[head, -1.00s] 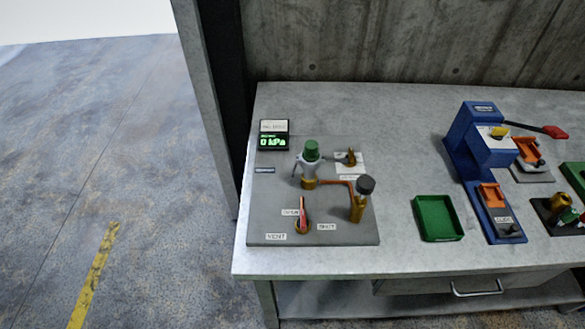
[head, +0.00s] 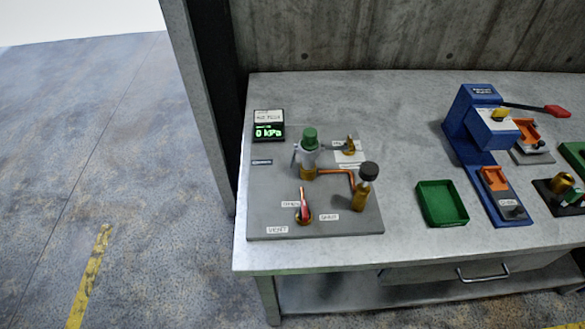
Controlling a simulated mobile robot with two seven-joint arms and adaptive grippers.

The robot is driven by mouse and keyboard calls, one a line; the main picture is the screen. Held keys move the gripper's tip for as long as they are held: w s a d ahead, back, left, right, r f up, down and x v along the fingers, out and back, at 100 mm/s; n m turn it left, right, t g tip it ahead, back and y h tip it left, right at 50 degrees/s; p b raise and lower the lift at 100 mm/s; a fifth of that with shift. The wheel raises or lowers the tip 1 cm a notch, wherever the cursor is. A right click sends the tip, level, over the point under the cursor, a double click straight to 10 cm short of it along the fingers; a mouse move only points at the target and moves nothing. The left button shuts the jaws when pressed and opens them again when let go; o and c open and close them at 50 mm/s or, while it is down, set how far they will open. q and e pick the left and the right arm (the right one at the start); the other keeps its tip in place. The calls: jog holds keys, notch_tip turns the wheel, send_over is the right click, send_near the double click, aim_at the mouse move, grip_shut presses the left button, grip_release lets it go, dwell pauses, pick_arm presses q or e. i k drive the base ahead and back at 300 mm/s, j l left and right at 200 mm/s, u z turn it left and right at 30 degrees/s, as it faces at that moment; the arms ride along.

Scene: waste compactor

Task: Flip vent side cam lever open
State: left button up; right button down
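A grey panel (head: 340,226) lies on the left part of the bench. At its front stands a red lever (head: 304,203) on a brass base, between small labels; the label on its left seems to read OPEN (head: 290,204), the one on its right SHUT (head: 328,217). A VENT label (head: 277,230) lies at the front left. Neither of my grippers is in view.
Behind the lever stand a green-capped fitting (head: 310,140), a copper pipe and a black-knobbed brass valve (head: 367,174). A display (head: 269,131) reads 0 kPa. A green tray (head: 442,203) and a blue press (head: 482,125) stand to the right on the bench (head: 420,245).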

aim_at(291, 162)
jog(key=i+j+z, duration=0.15)
jog(key=j+z, duration=0.2)
jog(key=j, duration=0.95)
jog(key=j+z, duration=0.35)
jog(key=j, duration=1)
